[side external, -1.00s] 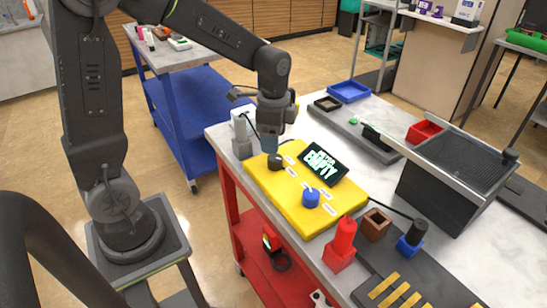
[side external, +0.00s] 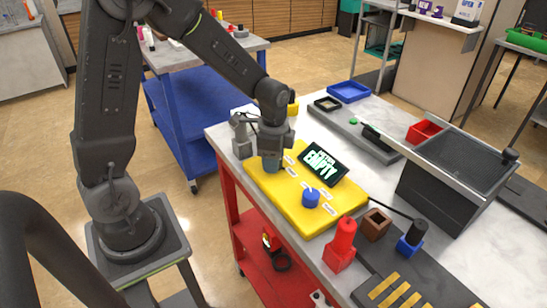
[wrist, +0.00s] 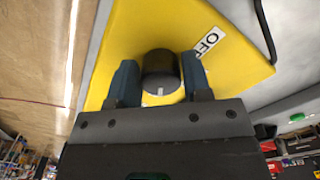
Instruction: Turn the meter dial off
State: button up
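The yellow panel (side external: 290,210) lies on the bench and carries a black dial (wrist: 160,68), a blue knob (side external: 310,197) and white labels. In the wrist view the dial sits between the two blue fingers of my gripper (wrist: 161,80), one on each side. The fingers appear close to its sides, but I cannot tell whether they press on it. A white mark shows on the dial's near side, and an OFF label (wrist: 208,42) lies to its upper right. In the side view my gripper (side external: 272,165) hides the dial.
A red block (side external: 341,246), a brown block (side external: 375,224) and a blue-and-black part (side external: 411,237) stand right of the panel. A large dark box (side external: 450,185) is farther right. A grey object (side external: 242,138) stands close behind my gripper.

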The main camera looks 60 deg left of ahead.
jog(key=c, duration=0.5)
jog(key=shift+n, duration=0.4)
jog(key=n, duration=0.4)
jog(key=shift+n, duration=0.3)
jog(key=n, duration=0.6)
jog(key=shift+s+d, duration=0.1)
jog(key=shift+d, duration=0.05)
jog(key=n, duration=0.6)
jog(key=shift+d+n, duration=0.1)
jog(key=shift+n, duration=0.3)
jog(key=n, duration=0.5)
jog(key=shift+n, duration=0.3)
